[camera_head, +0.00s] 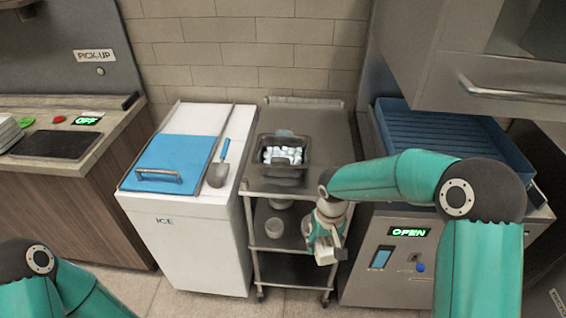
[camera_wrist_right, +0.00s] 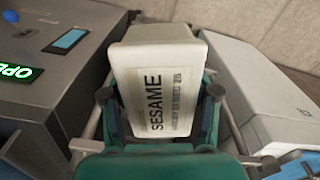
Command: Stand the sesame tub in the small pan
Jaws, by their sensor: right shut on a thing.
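The sesame tub (camera_wrist_right: 160,88) is a pale, box-shaped tub with SESAME printed on its side. My right gripper (camera_wrist_right: 160,112) is shut on it, one finger on each side. In the head view my right gripper (camera_head: 326,232) points down in front of the cart, with the tub (camera_head: 327,254) partly hidden below it. A dark pan (camera_head: 283,171) holding white and pale blue cubes stands on the cart top, up and to the left of the gripper. I cannot tell whether it is the small pan. My left gripper is out of view.
The steel cart (camera_head: 316,118) has lower shelves with pale round containers (camera_head: 274,227). A white ICE chest (camera_head: 192,245) with a scoop (camera_head: 219,170) stands left. A steel machine (camera_head: 385,285) with a green OPEN sign and a blue tray (camera_head: 455,130) stands right.

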